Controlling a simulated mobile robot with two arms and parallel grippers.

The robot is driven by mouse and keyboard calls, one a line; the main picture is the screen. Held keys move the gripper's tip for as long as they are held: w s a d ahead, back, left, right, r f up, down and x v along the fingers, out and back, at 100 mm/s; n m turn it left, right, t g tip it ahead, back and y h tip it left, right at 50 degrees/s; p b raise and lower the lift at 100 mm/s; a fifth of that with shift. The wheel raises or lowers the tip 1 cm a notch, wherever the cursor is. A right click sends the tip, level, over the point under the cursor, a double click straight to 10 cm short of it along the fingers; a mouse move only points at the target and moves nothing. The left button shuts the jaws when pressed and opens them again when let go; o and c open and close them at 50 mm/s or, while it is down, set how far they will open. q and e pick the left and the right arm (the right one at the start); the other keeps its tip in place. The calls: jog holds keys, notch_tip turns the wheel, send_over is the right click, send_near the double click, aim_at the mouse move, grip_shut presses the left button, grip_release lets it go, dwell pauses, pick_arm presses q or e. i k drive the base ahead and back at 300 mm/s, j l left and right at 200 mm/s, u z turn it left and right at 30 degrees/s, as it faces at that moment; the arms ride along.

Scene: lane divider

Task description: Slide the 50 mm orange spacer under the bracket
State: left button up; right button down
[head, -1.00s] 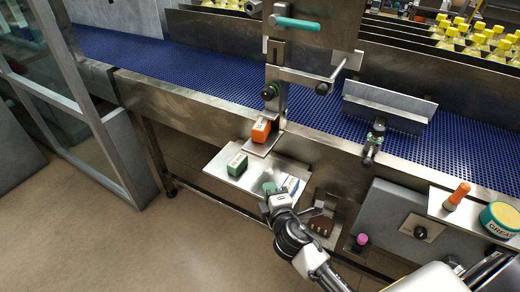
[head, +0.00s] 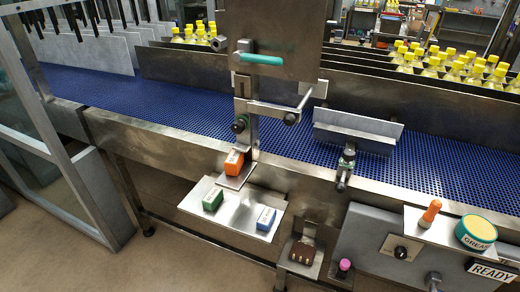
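The orange spacer (head: 234,162) is a small block with a pale label on its side. It sits on a small steel ledge (head: 236,180) at the foot of the bracket (head: 246,118), an upright steel piece with a black knob on the near side of the conveyor. The block is close to the bracket's lower end; I cannot tell whether it is fully under it or touching it. A green block (head: 213,200) and a blue block (head: 266,219) lie on the steel tray (head: 238,213) below. Neither of my grippers is in view.
The blue conveyor (head: 190,97) runs behind, with a second plate bracket (head: 357,132) to the right. A brown block (head: 303,252), a pink-capped item (head: 344,265), an orange-handled tool (head: 430,212) and a grease tin (head: 476,232) are at the right. The tray's middle is clear.

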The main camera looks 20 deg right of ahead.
aim_at(234, 161)
jog(key=i+j+z, duration=0.2)
jog(key=z, duration=0.2)
jog(key=i+j+z, duration=0.1)
jog(key=z, duration=0.3)
jog(key=i+j+z, duration=0.1)
jog(key=j+z, duration=0.65)
jog(key=i+l, duration=0.05)
